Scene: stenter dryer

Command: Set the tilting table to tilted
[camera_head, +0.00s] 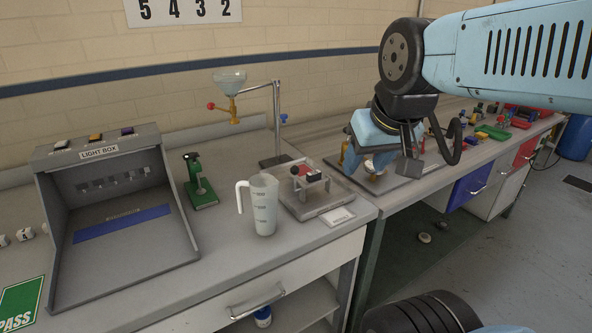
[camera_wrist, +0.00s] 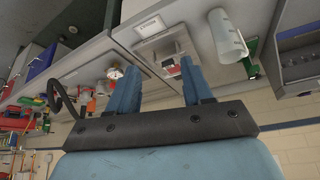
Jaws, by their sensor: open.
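What looks like the tilting table (camera_head: 308,179) is a small pale frame with red and black parts on a grey base plate, on the bench between the measuring jug and my gripper. Its exact tilt is hard to read. In the wrist view it (camera_wrist: 168,44) shows beyond the gap between my fingers, partly behind one finger. A white label lies at its front edge. My gripper (camera_head: 368,165) is to its right, over the neighbouring bench section, fingers apart and empty. Both blue fingers of my gripper (camera_wrist: 160,80) show in the wrist view, with nothing between them.
A clear measuring jug (camera_head: 263,204) stands just left of the device. A stand with a funnel (camera_head: 230,82) rises behind it. A green-based tool (camera_head: 201,188) and a light box (camera_head: 115,230) are further left. A round gauge (camera_wrist: 115,72) is near one finger.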

